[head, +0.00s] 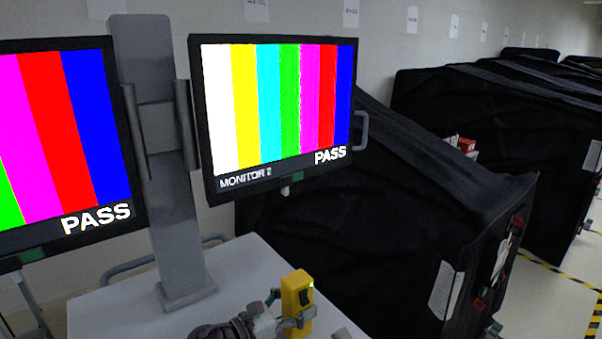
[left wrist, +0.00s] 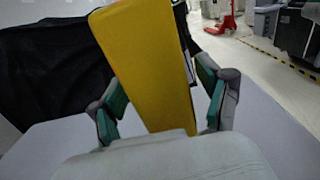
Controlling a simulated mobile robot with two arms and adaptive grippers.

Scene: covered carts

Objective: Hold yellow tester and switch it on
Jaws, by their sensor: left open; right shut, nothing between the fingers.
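The yellow tester (head: 292,302) stands upright at the front of the white cart top, with a dark switch area and a small bright green spot near its top. My left gripper (head: 292,310) is open, with its fingers on either side of the tester. In the left wrist view the tester (left wrist: 145,65) rises between the two green-padded fingers (left wrist: 163,112), with gaps visible beside it.
The white cart top (head: 245,265) is clear behind the tester. A grey post (head: 180,245) carries two colour-bar monitors reading PASS; the right one (head: 275,110) hangs above the tester. Black-covered carts (head: 380,220) stand to the right, with floor beyond.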

